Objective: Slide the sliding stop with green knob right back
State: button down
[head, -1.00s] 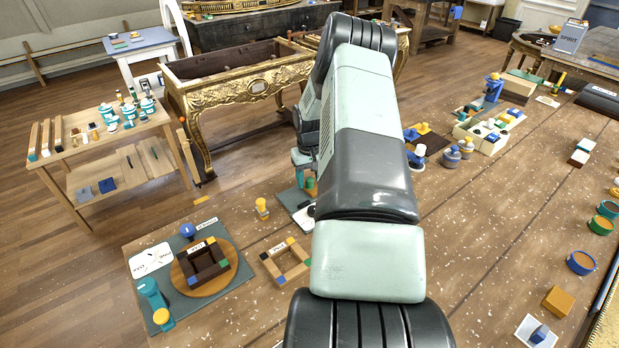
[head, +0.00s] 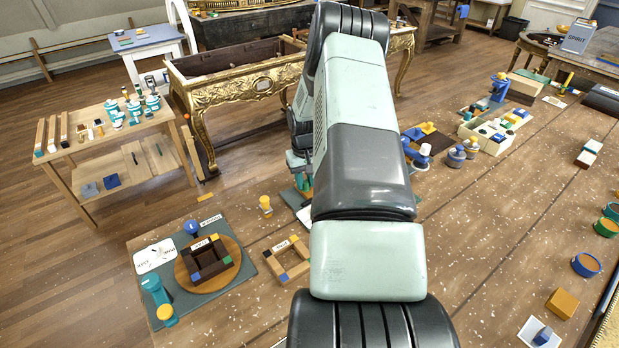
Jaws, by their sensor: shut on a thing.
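My gripper (head: 301,174) is partly hidden behind my arm, left of the arm's middle. It is low over a grey board (head: 290,196) on the long brown table. It is shut on what seems to be the green knob (head: 304,183), of which only a small part shows between the fingers. The sliding stop under the knob and its track are mostly hidden by my gripper and arm. A white card (head: 305,215) lies at the board's near edge, partly covered by my arm.
A yellow-topped peg (head: 265,205) stands left of the board. A square wooden frame (head: 287,272) and a grey mat (head: 245,262) with a round brown turntable lie nearer. Blue-and-white figures (head: 422,152) stand right of my arm. The gilt console (head: 240,88) stands behind.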

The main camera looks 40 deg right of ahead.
jog(key=c, duration=0.9)
grip_release()
jog(key=shift+a, duration=0.3)
jog(key=shift+d, duration=0.1)
jog(key=shift+r, duration=0.25)
notch_tip(320, 180, up, 10)
jog(key=shift+r, duration=0.15)
